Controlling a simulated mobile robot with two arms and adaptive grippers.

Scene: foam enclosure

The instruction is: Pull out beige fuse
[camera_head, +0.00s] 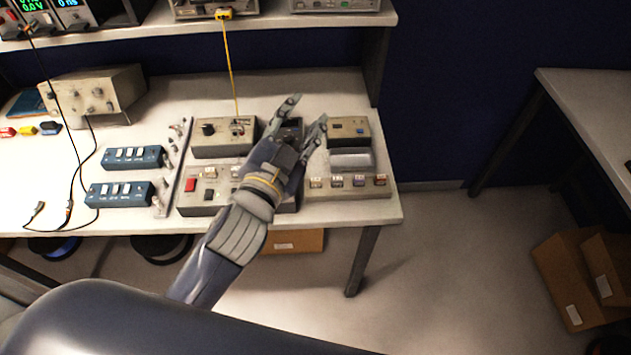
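My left gripper (308,109) reaches over the bench from the lower left, with its two fingers spread apart and nothing visible between them. A beige panel (350,194) lies at the bench's front right, just right of and below the gripper. It carries a row of small fuse-like blocks: the leftmost (316,183) looks brownish beige, others are darker, and the rightmost (380,180) looks reddish. They are too small to tell which is the beige fuse. The fingertips are apart from this row. My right gripper is out of view.
Grey control boxes (222,137) and blue switch boxes (119,195) stand left. A yellow cable (230,65) hangs from the shelf. The bench's right edge is near; open floor lies beyond, with cardboard boxes (566,270).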

